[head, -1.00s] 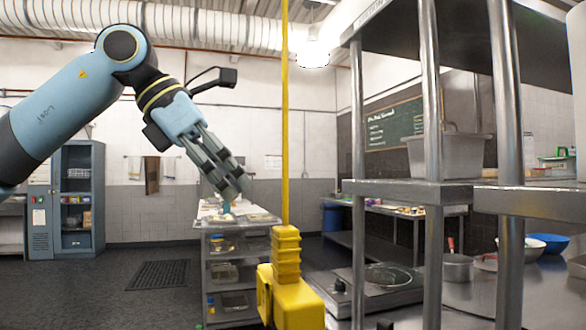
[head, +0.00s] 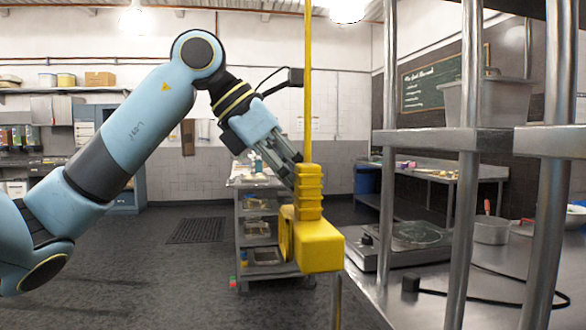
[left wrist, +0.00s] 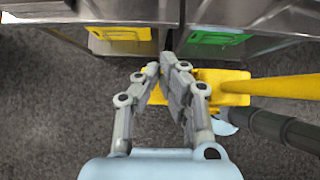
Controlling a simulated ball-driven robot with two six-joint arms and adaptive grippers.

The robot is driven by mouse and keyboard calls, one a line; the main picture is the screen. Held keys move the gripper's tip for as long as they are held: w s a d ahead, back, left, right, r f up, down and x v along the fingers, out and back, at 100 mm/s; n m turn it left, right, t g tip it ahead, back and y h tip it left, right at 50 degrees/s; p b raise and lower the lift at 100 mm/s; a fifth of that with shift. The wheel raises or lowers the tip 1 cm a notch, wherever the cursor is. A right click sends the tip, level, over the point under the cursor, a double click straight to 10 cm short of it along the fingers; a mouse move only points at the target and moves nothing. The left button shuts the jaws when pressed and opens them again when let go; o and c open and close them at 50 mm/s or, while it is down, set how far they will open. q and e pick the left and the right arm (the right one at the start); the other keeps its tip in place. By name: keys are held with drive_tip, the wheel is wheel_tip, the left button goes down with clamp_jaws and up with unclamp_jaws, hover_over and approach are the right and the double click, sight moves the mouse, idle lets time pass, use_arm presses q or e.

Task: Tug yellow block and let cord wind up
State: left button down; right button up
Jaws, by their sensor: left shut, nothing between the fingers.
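The yellow block (head: 318,246), with its ribbed neck (head: 309,190), hangs upright at the lower end of a yellow cord (head: 308,90) that runs up out of view. My left gripper (head: 290,172) is just left of the ribbed neck, pointing down and right. Its fingers are shut and empty, and the tips are close to the neck; I cannot tell whether they touch it. In the left wrist view the closed fingers (left wrist: 170,68) cover part of the block (left wrist: 225,84), and the cord (left wrist: 285,87) runs off to the right. My right gripper is not in view.
A steel shelf unit with posts (head: 468,170) and a counter with a hot plate (head: 405,240) stand close on the right. A grey shelved cart (head: 243,225) stands behind the block. The floor (head: 170,285) at the lower left is open.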

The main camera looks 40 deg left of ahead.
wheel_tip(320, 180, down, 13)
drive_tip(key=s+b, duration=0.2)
drive_tip(key=b, duration=1)
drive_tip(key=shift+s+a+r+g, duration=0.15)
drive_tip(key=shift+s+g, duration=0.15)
